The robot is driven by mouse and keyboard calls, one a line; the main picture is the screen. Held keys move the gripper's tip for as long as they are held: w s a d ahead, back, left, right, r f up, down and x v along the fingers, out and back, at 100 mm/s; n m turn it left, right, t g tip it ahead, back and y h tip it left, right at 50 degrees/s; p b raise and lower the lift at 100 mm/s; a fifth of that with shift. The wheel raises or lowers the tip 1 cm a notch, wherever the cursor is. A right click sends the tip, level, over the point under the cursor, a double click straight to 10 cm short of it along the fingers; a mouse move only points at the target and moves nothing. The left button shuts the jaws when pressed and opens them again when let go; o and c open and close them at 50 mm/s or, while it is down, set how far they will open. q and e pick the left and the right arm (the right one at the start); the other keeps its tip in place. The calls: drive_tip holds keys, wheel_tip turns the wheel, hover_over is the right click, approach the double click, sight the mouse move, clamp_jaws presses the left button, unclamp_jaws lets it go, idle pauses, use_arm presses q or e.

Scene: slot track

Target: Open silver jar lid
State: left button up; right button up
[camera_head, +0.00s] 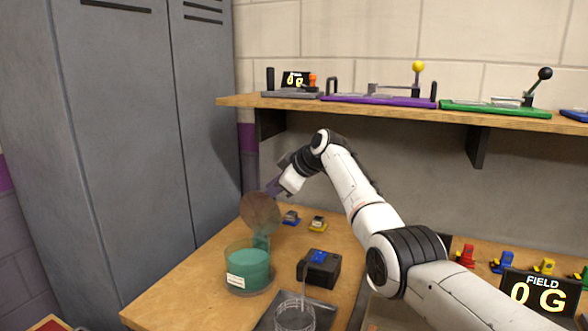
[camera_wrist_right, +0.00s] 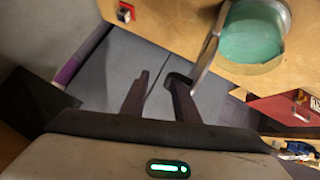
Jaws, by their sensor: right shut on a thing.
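The teal jar (camera_head: 248,272) with a white label stands on the wooden table, and its open mouth also shows in the right wrist view (camera_wrist_right: 250,32). Its round lid (camera_head: 260,214) is raised steeply above the back of the jar, looking brownish here. In the right wrist view the lid (camera_wrist_right: 208,52) shows nearly edge-on as a grey strip. My right gripper (camera_head: 273,187) is at the lid's upper edge, shut on it. Its two dark fingers (camera_wrist_right: 160,77) show in the wrist view, one against the lid's end. The exact contact is hard to see. My left gripper is out of view.
A black box with a blue top (camera_head: 320,267) and a clear glass container (camera_head: 295,315) stand right of the jar. Small blue (camera_head: 291,218) and yellow (camera_head: 318,224) items lie behind it. A shelf (camera_head: 380,108) overhangs the back; grey lockers (camera_head: 130,130) stand left.

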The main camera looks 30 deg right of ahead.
drive_tip(key=s+d+r+p, duration=0.3)
drive_tip(key=s+d+r, duration=0.1)
drive_tip(key=d+r, duration=0.3)
drive_tip(key=shift+s+p, duration=0.35)
idle(0.6)
drive_tip(key=shift+r, duration=0.1)
drive_tip(key=b+v, duration=0.2)
drive_tip(key=v, duration=0.8)
